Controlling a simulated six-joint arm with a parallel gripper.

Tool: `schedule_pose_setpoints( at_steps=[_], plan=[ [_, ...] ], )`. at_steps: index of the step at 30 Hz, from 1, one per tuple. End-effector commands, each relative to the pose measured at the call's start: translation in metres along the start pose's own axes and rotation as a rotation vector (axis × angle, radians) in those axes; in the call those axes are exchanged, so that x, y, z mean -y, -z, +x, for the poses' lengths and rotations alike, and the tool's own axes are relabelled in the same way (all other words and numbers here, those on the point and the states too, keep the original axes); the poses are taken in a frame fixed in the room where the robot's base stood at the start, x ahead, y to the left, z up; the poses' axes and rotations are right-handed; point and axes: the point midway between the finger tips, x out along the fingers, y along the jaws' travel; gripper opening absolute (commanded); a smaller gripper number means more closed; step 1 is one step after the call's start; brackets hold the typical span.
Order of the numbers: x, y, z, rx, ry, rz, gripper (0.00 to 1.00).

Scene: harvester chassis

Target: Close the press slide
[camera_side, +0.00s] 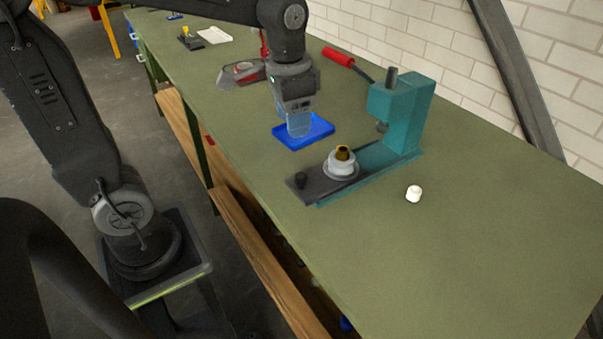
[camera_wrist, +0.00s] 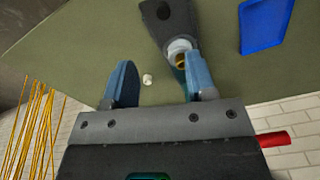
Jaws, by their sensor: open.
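The teal press (camera_side: 402,112) stands on the green bench. Its dark slide (camera_side: 309,186) extends out from the press base toward the lower left, with a small dark knob near its outer end. A pale round holder with a brass-coloured part (camera_side: 342,154) sits on the slide, out from under the press head. My gripper (camera_side: 299,132) is open and empty, left of the press, pointing down. In the wrist view, the slide (camera_wrist: 168,18) and holder (camera_wrist: 179,46) show beyond my open gripper (camera_wrist: 160,92). The right finger hides part of the press there.
A blue tray (camera_side: 318,136) appears behind my fingertips in the side view. A small white cap (camera_side: 413,194) stands right of the press. A red-handled tool (camera_side: 339,57) lies behind it, near the brick wall. The bench's right end is clear.

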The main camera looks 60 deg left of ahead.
Motion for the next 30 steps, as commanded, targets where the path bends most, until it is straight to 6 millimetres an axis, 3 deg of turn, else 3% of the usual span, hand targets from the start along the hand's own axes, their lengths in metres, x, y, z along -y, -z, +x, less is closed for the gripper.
schedule_pose_setpoints(
  at_steps=[4,11,24,30],
  plan=[
    [0.006,0.014,0.01,0.059,-0.018,0.031,0.51],
    [0.007,0.015,0.028,0.073,-0.022,0.039,0.51],
    [0.005,0.008,0.114,0.074,-0.022,0.038,0.51],
    [0.005,0.007,0.14,0.071,-0.021,0.038,0.51]
  ],
)
